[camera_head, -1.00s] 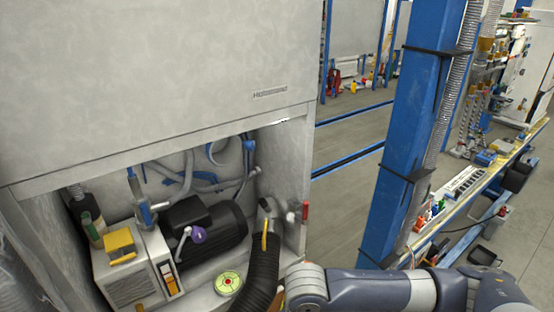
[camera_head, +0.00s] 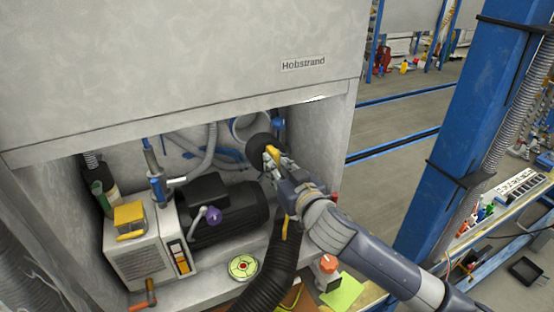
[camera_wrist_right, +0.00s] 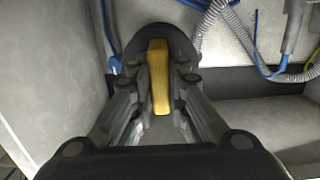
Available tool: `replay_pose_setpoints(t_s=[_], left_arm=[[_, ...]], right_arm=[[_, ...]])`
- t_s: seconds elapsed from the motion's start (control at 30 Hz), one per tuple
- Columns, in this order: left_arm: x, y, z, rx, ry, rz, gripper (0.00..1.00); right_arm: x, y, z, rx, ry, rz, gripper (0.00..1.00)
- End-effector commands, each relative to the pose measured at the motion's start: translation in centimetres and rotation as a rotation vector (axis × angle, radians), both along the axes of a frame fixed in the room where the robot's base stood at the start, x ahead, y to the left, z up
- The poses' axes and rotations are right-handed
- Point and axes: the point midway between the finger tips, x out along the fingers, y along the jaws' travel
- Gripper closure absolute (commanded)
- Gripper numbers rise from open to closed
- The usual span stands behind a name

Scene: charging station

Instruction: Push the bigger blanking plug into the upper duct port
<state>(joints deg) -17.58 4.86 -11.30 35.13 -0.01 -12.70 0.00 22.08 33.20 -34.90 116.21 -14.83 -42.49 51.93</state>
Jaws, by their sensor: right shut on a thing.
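My right gripper (camera_head: 272,158) reaches into the open bay of the grey cabinet and is shut on the yellow grip (camera_wrist_right: 158,75) of a round black plug. The plug's dark disc (camera_head: 260,146) shows just beyond the fingertips. In the right wrist view the black disc (camera_wrist_right: 135,45) stands upright ahead of the fingers (camera_wrist_right: 157,85). A light grey round duct end (camera_head: 240,125) shows behind and left of the plug, partly covered by it. I cannot tell whether plug and duct touch. My left gripper is not in view.
A black motor (camera_head: 235,212), a purple knob (camera_head: 214,215) and a white unit (camera_head: 137,255) fill the bay's left. A black corrugated hose (camera_head: 268,280) rises in front of the bay. The cabinet's side wall (camera_head: 320,145) stands close to the right of my gripper.

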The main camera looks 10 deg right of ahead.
Motion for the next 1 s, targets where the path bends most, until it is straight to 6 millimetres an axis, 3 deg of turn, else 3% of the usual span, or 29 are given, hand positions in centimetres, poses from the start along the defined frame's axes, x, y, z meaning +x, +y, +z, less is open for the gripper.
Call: replay_pose_setpoints(t_s=[0.2, 0.6, 1.0], left_arm=[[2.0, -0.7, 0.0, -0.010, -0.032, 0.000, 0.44], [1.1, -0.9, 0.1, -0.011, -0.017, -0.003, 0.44], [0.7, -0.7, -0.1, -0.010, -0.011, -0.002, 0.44]], right_arm=[[0.5, -0.4, 1.8, 0.017, -0.077, -0.002, 1.00], [0.4, -0.4, 1.8, 0.018, -0.075, -0.007, 1.00], [4.0, 0.3, 1.8, 0.016, -0.075, -0.007, 1.00]])
